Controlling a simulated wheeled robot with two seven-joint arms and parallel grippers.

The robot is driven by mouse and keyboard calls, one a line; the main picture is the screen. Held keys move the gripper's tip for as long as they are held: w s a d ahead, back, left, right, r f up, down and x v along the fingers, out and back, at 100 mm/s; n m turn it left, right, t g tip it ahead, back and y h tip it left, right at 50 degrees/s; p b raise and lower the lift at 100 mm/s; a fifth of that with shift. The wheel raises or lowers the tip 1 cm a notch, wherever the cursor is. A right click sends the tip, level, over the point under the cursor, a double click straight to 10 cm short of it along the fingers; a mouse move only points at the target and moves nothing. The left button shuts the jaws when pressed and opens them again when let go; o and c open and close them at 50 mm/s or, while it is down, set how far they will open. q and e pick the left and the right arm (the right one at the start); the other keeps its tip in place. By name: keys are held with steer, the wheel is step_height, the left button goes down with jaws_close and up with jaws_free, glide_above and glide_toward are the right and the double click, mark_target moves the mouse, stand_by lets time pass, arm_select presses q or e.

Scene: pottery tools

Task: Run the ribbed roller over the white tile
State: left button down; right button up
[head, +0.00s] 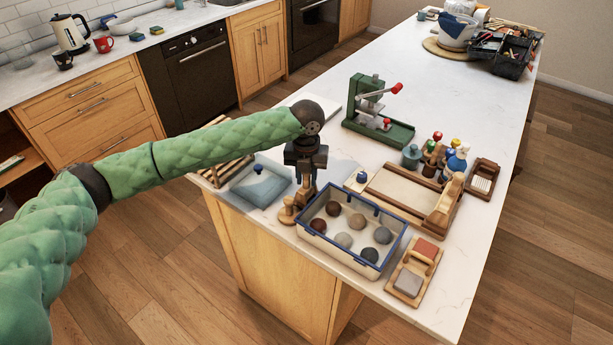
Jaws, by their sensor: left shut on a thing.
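My left gripper (305,178) points down over the near left part of the counter, between a grey-blue slab and a clear box of balls. It is shut on a small wooden piece (303,196), mostly hidden by the fingers; I cannot tell whether this is the ribbed roller. A flat white slab (325,105), perhaps the white tile, lies behind my left forearm and is partly covered by it. My right gripper is not in view.
The blue-rimmed box (334,258) of balls stands just right of the gripper. The grey-blue slab (262,187) and a wooden rack (236,168) lie left. A green press (385,132) and wooden frame (448,208) stand further right. The counter's back middle is clear.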

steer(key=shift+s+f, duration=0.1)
arm_select(q)
steer(key=c, duration=1.1)
jaws_free()
steer(key=shift+r, duration=0.3)
step_height(320, 180, up, 6)
steer(key=b, duration=0.3)
steer(key=shift+r, duration=0.55)
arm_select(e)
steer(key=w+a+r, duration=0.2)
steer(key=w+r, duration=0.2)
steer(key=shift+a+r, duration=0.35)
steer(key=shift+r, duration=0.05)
